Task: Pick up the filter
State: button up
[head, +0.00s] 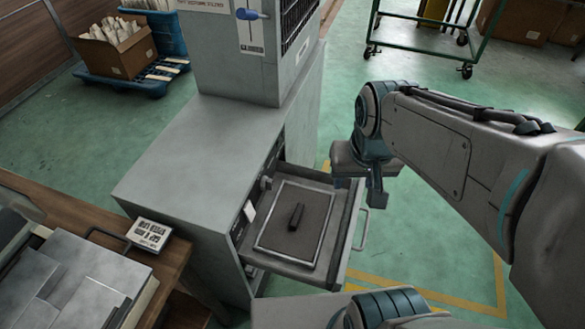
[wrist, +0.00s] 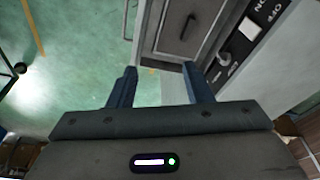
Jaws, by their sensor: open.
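The filter (head: 311,218) is a flat, dark grey panel with a light frame and a dark bar handle (head: 296,216). It lies in an open drawer tray (head: 345,215) that sticks out of the grey cabinet. In the wrist view the filter (wrist: 172,35) is at the top, right of centre, with its handle upright in the picture. My gripper (head: 360,188) is open and empty, above the tray's far right side in the head view. In the wrist view my gripper (wrist: 160,82) has its fingers spread, short of the handle and apart from it.
The grey cabinet (head: 200,155) stands left of the tray, with a control column on top. A green cart (head: 430,40) stands behind. Green floor is clear right of the tray.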

jog(key=w+a+f+m+g+b, duration=0.1)
jog(key=w+a+f+m+b, duration=0.2)
jog(key=w+f, duration=0.6)
jog(key=g+b, duration=0.2)
jog(key=b, duration=0.2)
send_near(297, 214)
notch_tip(297, 214, down, 3)
jog(key=shift+s+f+m, duration=0.15)
jog(key=shift+m, duration=0.25)
jog(key=shift+f+b, duration=0.45)
jog(key=shift+f, duration=2.8)
grip_shut()
